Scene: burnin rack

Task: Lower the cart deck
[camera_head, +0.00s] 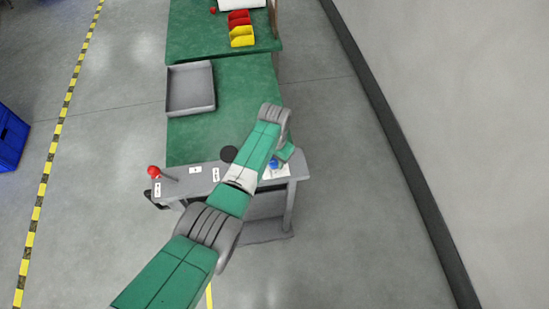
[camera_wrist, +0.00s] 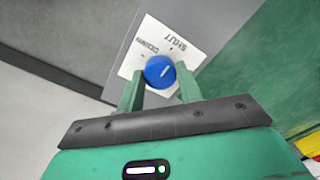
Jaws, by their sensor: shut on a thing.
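A round blue knob (camera_wrist: 159,71) sits on a white label plate (camera_wrist: 190,45) that reads "SHUT" and "DOWN". My gripper (camera_wrist: 158,85) is shut on the blue knob, one finger on each side of it. In the head view the knob (camera_head: 274,164) shows as a small blue spot on the right part of a grey panel (camera_head: 200,184), partly behind my arm. The panel runs along the near edge of a green top (camera_head: 240,95), which looks like the cart's deck. I cannot tell its height.
A red-ended lever (camera_head: 154,171) sticks out at the panel's left end. A black round knob (camera_head: 229,153) stands left of my arm. A grey tray (camera_head: 190,88) rests on the green top. Red and yellow bins (camera_head: 241,35) stand farther back. A wall is at right.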

